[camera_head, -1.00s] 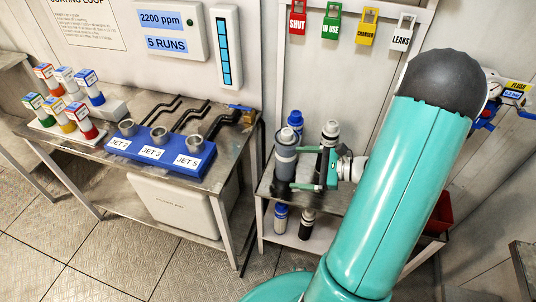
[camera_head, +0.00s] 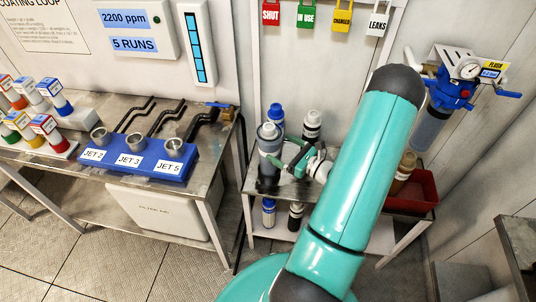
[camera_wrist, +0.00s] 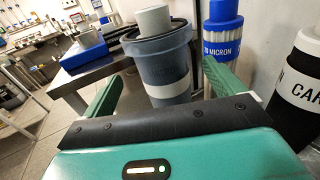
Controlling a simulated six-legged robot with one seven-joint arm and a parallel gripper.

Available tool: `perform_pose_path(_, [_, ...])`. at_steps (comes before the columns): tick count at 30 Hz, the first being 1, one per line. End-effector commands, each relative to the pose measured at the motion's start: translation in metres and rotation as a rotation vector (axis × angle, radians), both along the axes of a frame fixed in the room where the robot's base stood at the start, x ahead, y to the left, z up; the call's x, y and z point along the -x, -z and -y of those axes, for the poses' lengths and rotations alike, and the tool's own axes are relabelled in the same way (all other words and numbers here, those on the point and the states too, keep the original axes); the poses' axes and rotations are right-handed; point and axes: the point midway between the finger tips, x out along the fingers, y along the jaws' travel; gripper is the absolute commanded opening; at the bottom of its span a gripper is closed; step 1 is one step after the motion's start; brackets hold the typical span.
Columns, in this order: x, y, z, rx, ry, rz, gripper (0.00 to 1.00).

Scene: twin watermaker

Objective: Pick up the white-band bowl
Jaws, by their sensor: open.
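The white-band bowl (camera_wrist: 168,75) is a dark grey cylinder with a pale band and a lighter grey piece standing in its top. It is upright on the small metal table, and it shows in the head view (camera_head: 269,150) too. My gripper (camera_wrist: 163,88) is open, its green fingers spread to the left and right of the bowl in the wrist view. I cannot tell how far the fingertips reach along its sides. In the head view my gripper (camera_head: 284,157) is right against the bowl's right side, partly covering it.
A blue-capped 20 micron cartridge (camera_wrist: 222,40) stands close behind the right finger. A black carbon cartridge (camera_wrist: 298,90) is farther right. A red tray (camera_head: 412,192) and a wall-mounted blue filter head (camera_head: 452,88) are at the right. The jet bench (camera_head: 205,185) is left.

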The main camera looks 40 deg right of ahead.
Motion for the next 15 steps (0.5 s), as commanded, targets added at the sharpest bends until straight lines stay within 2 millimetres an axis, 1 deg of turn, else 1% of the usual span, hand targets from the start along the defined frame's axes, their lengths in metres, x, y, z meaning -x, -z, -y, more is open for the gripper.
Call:
perform_pose_path(7, [-0.022, 0.000, -0.004, 0.000, -0.005, 0.000, 0.94])
perform_pose_path(12, [-0.050, 0.001, -0.007, 0.001, -0.006, 0.001, 0.94])
perform_pose_path(15, [-0.062, 0.001, -0.009, 0.002, -0.006, 0.000, 0.94])
